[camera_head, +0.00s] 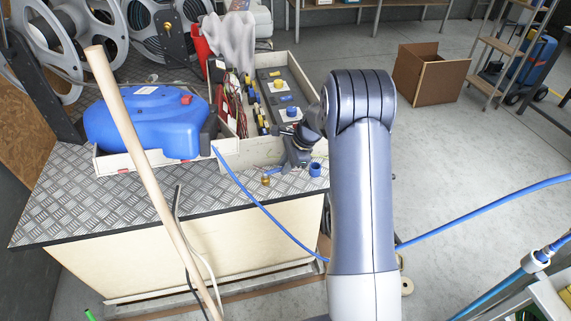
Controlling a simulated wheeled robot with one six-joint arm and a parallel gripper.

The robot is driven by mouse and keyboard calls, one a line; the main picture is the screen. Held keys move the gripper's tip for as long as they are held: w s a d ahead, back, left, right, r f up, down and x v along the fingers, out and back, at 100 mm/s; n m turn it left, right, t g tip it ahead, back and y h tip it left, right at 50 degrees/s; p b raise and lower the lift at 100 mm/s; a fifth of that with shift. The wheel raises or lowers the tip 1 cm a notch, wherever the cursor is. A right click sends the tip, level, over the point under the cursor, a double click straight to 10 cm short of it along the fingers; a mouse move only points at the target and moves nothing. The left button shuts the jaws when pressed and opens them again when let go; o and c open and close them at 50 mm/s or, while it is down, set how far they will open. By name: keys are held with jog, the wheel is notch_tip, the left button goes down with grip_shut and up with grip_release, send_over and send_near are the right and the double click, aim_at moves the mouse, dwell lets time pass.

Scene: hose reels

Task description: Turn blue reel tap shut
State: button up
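A blue reel-like casing (150,122) with a red part on top sits in a pale tray on the chequer-plate bench top. A blue hose (262,210) runs from near its right end, down over the bench front and behind my arm. A small blue cylindrical piece (315,169) and a small brass fitting (266,180) are at the bench's front right edge. I cannot tell which part is the blue reel's tap. My gripper (293,163) is low over that edge, just left of the blue piece. Its fingers are small and dark, so their opening and any contact are unclear.
A pale crate (289,66) of tools stands behind my gripper. A wooden pole (140,150) leans across the left foreground. Large grey reels (43,45) stand at the back left. A cardboard box (430,74) is on the open floor at right.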

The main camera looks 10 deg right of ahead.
grip_shut()
